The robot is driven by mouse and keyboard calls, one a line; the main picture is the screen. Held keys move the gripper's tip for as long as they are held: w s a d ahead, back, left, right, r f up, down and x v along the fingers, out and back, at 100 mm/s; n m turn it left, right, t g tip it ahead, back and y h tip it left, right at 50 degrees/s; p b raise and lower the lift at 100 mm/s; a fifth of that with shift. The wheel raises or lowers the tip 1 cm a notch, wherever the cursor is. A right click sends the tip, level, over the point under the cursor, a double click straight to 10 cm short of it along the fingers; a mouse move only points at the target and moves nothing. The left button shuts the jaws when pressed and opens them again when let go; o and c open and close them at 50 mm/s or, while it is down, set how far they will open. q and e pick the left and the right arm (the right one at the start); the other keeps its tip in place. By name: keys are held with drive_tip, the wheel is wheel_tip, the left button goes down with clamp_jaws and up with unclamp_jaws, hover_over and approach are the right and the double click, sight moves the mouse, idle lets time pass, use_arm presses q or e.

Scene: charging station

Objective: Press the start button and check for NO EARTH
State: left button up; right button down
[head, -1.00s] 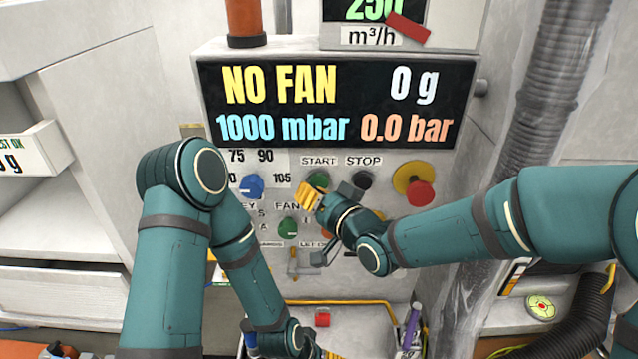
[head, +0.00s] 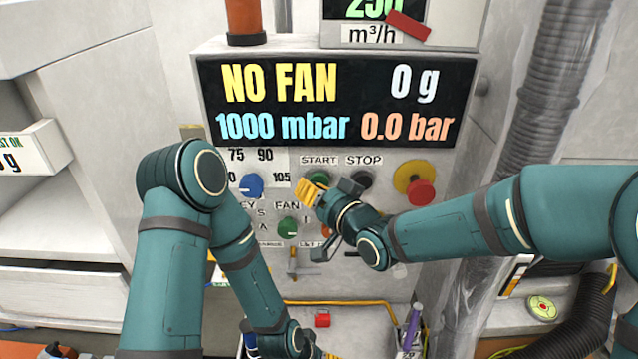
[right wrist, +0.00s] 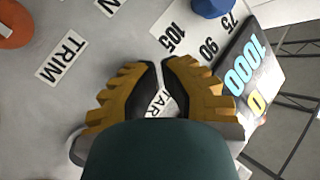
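The display (head: 335,100) reads NO FAN, 0 g, 1000 mbar and 0.0 bar; NO EARTH does not show on it. The green start button (head: 318,178) sits under the START label (head: 319,160) and is partly hidden by my right gripper. My right gripper (head: 304,191) has its yellow fingertips close together at the lower left of this button; contact cannot be told. In the right wrist view its fingers (right wrist: 161,66) are nearly together and empty, with the START label partly visible between them. My left gripper (head: 322,354) is mostly cut off at the bottom edge.
The black stop button (head: 361,180) and a red emergency knob (head: 421,192) are to the right. A blue knob (head: 252,185) is left, and a green fan button (head: 288,227) is below. A grey hose (head: 550,75) hangs at the right.

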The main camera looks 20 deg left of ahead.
use_arm(q)
drive_tip(key=shift+f, duration=0.15)
use_arm(e)
drive_tip(key=shift+w+a, duration=0.15)
drive_tip(key=shift+w, duration=0.3)
idle(0.5)
idle(0.3)
use_arm(q)
drive_tip(key=shift+f+b, duration=0.55)
drive_tip(key=shift+b, duration=0.2)
use_arm(e)
drive_tip(key=shift+s+d, duration=0.3)
drive_tip(key=shift+s, duration=0.6)
use_arm(q)
drive_tip(key=shift+f, duration=0.1)
drive_tip(key=shift+f+b, duration=1.15)
drive_tip(key=shift+b, duration=0.05)
use_arm(e)
drive_tip(key=shift+s+d, duration=0.2)
drive_tip(key=shift+s, duration=0.6)
drive_tip(key=shift+s+d, duration=0.25)
drive_tip(key=shift+s, duration=0.55)
drive_tip(key=shift+s+d, duration=0.2)
drive_tip(key=shift+s, duration=0.6)
